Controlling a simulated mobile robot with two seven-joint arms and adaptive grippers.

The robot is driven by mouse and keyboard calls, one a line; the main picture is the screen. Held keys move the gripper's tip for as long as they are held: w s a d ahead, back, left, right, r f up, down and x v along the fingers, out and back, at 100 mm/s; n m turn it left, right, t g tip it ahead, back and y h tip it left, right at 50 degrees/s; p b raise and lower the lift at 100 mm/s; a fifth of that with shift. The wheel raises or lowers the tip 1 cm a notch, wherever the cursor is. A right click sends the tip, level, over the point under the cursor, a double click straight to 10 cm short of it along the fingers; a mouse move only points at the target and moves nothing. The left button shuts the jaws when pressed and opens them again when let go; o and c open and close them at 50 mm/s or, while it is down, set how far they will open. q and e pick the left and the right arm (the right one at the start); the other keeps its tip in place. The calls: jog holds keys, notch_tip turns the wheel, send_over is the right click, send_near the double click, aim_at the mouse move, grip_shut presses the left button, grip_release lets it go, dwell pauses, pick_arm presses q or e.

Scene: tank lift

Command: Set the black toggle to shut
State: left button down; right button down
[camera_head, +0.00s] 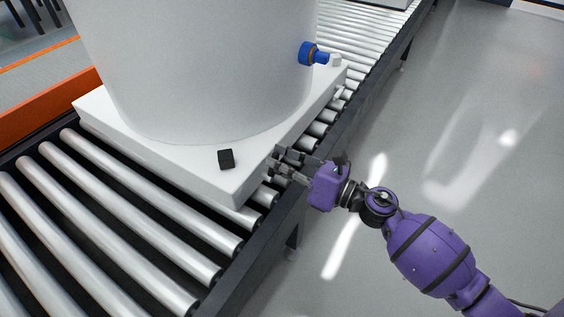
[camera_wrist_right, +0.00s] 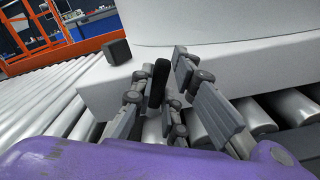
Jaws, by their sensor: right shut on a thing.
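The black toggle (camera_wrist_right: 158,82) is a dark lever at the side of the white base (camera_wrist_right: 190,70). In the right wrist view it stands between the fingers of my right gripper (camera_wrist_right: 165,95), leaning slightly. In the head view my right gripper (camera_head: 278,164) is at the near right side of the base (camera_head: 190,165), and the toggle cannot be made out clearly there. My right gripper is shut on the toggle. My left gripper is not in view.
A large white tank (camera_head: 200,70) stands on the base, with a blue valve (camera_head: 312,54) on its right. The base rests on conveyor rollers (camera_head: 150,235). Open floor (camera_head: 480,130) lies right.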

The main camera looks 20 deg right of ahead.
jog(key=shift+s+a+r+n, duration=0.1)
jog(key=shift+s+a+n, duration=0.05)
jog(key=shift+n, duration=0.45)
jog(key=shift+s+a+r+n, duration=0.1)
jog(key=shift+s+a+n, duration=0.05)
jog(key=shift+n, duration=0.45)
jog(key=c, duration=2)
grip_release()
jog(key=v, duration=1.2)
